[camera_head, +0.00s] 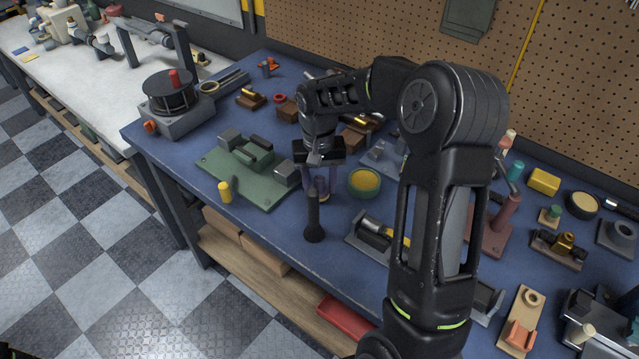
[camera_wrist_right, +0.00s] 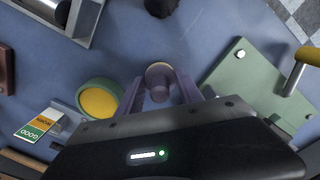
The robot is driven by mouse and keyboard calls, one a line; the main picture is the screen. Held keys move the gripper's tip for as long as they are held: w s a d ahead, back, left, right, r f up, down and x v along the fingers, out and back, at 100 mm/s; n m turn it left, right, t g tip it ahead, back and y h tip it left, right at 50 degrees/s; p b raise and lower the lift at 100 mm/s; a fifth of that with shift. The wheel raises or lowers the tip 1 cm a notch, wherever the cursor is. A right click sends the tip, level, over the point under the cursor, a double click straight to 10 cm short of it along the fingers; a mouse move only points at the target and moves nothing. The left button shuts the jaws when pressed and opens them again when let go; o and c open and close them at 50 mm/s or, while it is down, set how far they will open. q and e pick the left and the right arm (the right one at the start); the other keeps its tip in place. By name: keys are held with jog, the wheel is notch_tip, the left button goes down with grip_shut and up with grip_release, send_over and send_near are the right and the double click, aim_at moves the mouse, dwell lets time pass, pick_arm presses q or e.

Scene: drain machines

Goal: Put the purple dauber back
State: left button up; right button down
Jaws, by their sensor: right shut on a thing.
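My right gripper (camera_head: 321,190) points down over the blue table, between the green plate and a round tin. In the right wrist view its fingers (camera_wrist_right: 158,88) are shut on the purple dauber (camera_wrist_right: 158,82), a small stubby piece with a tan rim at its end. In the head view the dauber (camera_head: 322,196) shows only partly between the fingers. I cannot tell whether it touches the table. The green-rimmed tin with a yellow inside (camera_head: 365,182) stands just right of the gripper; it also shows in the wrist view (camera_wrist_right: 99,101). My left gripper is not in view.
A black upright tool (camera_head: 313,225) stands close in front of the gripper. The green plate (camera_head: 225,165) with blocks and a yellow cylinder (camera_head: 225,191) lie to the left. Metal fixtures crowd the right. The table's front left is fairly clear.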

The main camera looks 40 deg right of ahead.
jog(key=shift+f+b, duration=0.45)
jog(key=shift+f, duration=0.2)
jog(key=c, duration=0.7)
grip_release()
jog(key=shift+r, duration=0.1)
notch_tip(320, 180, up, 8)
jog(key=shift+f+b, duration=0.15)
jog(key=shift+b, duration=0.25)
